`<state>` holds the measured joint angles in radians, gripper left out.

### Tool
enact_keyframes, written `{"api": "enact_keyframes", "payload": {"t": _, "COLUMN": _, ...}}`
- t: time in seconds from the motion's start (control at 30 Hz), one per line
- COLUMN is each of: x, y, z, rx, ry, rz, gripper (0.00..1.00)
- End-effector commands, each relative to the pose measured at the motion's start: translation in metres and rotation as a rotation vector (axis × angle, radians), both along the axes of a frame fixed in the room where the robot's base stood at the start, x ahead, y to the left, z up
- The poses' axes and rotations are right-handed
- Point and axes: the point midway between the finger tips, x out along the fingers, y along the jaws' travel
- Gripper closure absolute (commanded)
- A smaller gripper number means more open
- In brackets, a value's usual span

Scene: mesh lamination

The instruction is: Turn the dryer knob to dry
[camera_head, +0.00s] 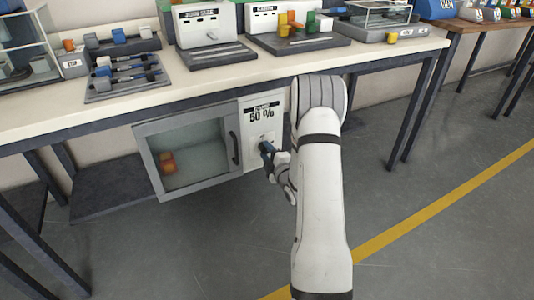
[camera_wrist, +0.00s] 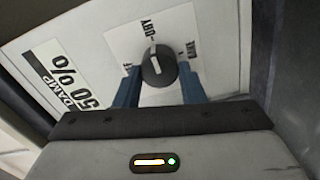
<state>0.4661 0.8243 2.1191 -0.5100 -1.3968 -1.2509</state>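The dryer (camera_head: 264,118) is a grey cabinet under the workbench, with a glass door and a white panel at right reading DAMP 50 %. In the wrist view, its black round knob (camera_wrist: 157,68) has a white pointer line directed roughly up towards the DRY mark (camera_wrist: 148,27). A CURE mark (camera_wrist: 191,52) is at the right. My gripper (camera_head: 266,148) is at the panel. Its two blue fingers (camera_wrist: 159,78) flank the knob at left and right, very close to its sides. Whether they press on it is unclear. A label at left is partly hidden by a finger.
The dryer's glass door (camera_head: 189,151) is shut, with a dark handle and an orange item (camera_head: 167,162) inside. The bench top (camera_head: 270,75) above carries several trays and devices. Open grey floor (camera_head: 430,190) lies at right.

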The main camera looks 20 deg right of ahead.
Motion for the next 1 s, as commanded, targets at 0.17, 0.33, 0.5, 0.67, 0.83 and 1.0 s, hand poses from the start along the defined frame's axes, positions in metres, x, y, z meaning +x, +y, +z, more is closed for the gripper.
{"api": "enact_keyframes", "payload": {"t": 0.17, "x": 0.000, "y": 0.000, "z": 0.000, "rx": 0.001, "ry": 0.000, "rz": 0.000, "gripper": 0.49}}
{"api": "enact_keyframes", "payload": {"t": 0.33, "x": 0.000, "y": 0.000, "z": 0.000, "rx": 0.001, "ry": 0.000, "rz": 0.000, "gripper": 0.43}}
{"api": "enact_keyframes", "payload": {"t": 0.5, "x": -0.002, "y": -0.001, "z": 0.000, "rx": 0.001, "ry": 0.000, "rz": -0.001, "gripper": 0.43}}
{"api": "enact_keyframes", "payload": {"t": 0.67, "x": -0.020, "y": -0.002, "z": 0.001, "rx": 0.001, "ry": 0.003, "rz": -0.002, "gripper": 0.43}}
{"api": "enact_keyframes", "payload": {"t": 0.83, "x": -0.050, "y": -0.003, "z": 0.001, "rx": 0.002, "ry": 0.003, "rz": -0.002, "gripper": 0.43}}
{"api": "enact_keyframes", "payload": {"t": 1.0, "x": -0.072, "y": -0.003, "z": 0.000, "rx": 0.001, "ry": 0.001, "rz": -0.002, "gripper": 0.43}}
